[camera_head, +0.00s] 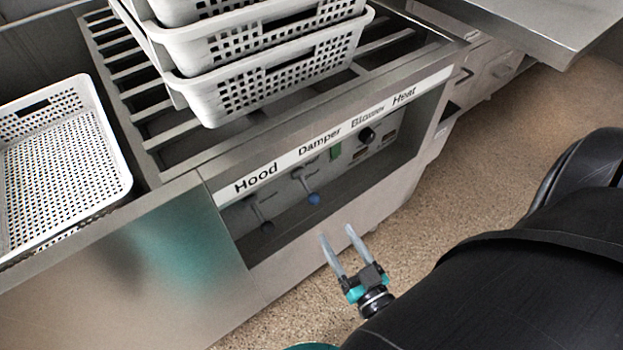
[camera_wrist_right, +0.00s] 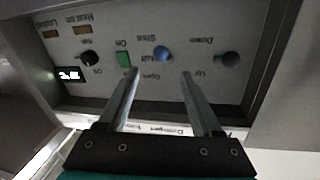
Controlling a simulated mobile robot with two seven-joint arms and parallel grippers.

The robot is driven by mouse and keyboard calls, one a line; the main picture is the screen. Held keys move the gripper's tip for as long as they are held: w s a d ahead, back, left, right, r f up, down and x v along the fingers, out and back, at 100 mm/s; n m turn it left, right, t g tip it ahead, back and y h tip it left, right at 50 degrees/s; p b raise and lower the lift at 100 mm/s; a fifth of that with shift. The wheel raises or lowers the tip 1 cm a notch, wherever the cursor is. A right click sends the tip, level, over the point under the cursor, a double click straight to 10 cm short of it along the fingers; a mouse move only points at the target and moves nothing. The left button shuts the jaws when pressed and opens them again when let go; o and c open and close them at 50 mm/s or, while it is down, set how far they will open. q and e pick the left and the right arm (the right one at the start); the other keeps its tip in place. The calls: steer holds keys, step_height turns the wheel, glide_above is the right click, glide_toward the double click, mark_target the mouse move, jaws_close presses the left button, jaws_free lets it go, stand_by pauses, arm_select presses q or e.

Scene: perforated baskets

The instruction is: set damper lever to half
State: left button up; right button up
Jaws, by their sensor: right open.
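The damper lever has a blue ball knob (camera_head: 314,199) and stands in the recessed control panel under the "Damper" label. In the right wrist view the blue knob (camera_wrist_right: 162,53) sits by the upside-down "Shut", "Half" and "Open" marks; its exact setting is hard to read. My right gripper (camera_head: 336,233) is open and empty, in front of the panel and just below and right of the knob. In the wrist view its two fingers (camera_wrist_right: 160,74) point at the panel, with the knob between their lines and not touching. My left gripper is out of view.
The hood lever (camera_head: 267,226) with a dark knob is left of the damper lever. A green switch (camera_head: 335,153) and a black heat knob (camera_head: 366,135) are to its right. White perforated baskets (camera_head: 270,80) stack on the slatted top; another basket (camera_head: 60,165) stands at left.

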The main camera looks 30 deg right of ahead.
mark_target(311, 193)
steer(key=w+b, duration=0.1)
steer(key=w, duration=0.3)
steer(key=w+d+b, duration=0.1)
steer(key=w, duration=0.3)
steer(key=w+b, duration=0.1)
steer(key=w, duration=0.4)
steer(key=shift+d+f+b, duration=0.1)
steer(key=shift+d+b, duration=0.05)
steer(key=shift+b, duration=0.15)
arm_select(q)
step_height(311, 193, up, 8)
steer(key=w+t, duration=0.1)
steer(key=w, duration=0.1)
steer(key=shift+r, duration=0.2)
arm_select(e)
steer(key=shift+w+d, duration=0.1)
steer(key=shift+w, duration=0.7)
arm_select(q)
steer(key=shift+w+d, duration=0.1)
arm_select(e)
steer(key=shift+c, duration=0.4)
jaws_close()
